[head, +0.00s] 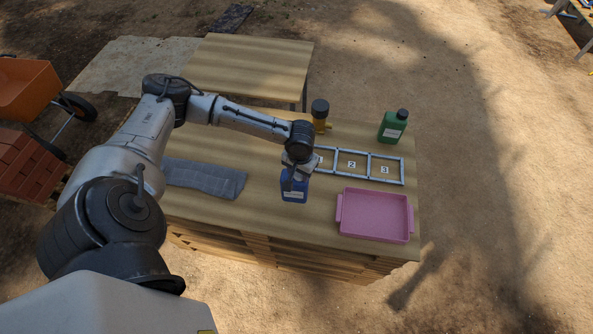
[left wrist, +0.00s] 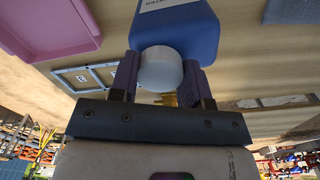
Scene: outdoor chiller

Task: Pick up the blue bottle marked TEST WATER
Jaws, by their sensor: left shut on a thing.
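The blue bottle (head: 294,190) is upright on or just above the front middle of the wooden table (head: 270,225); I cannot tell whether its base touches. My left gripper (head: 297,170) comes down on it from above and is shut on its top. In the left wrist view the blue bottle (left wrist: 178,30) has a white cap between the two fingers of my left gripper (left wrist: 160,75). A white label shows at the picture's edge, its lettering cut off. My right gripper is not in view.
A pink tray (head: 343,232) lies right of the bottle. A numbered metal frame (head: 369,165) lies behind, with a green bottle (head: 392,127) and a yellow, black-capped bottle (head: 320,118) beyond. A grey cloth (head: 205,178) lies left. A second table (head: 248,65) stands farther back.

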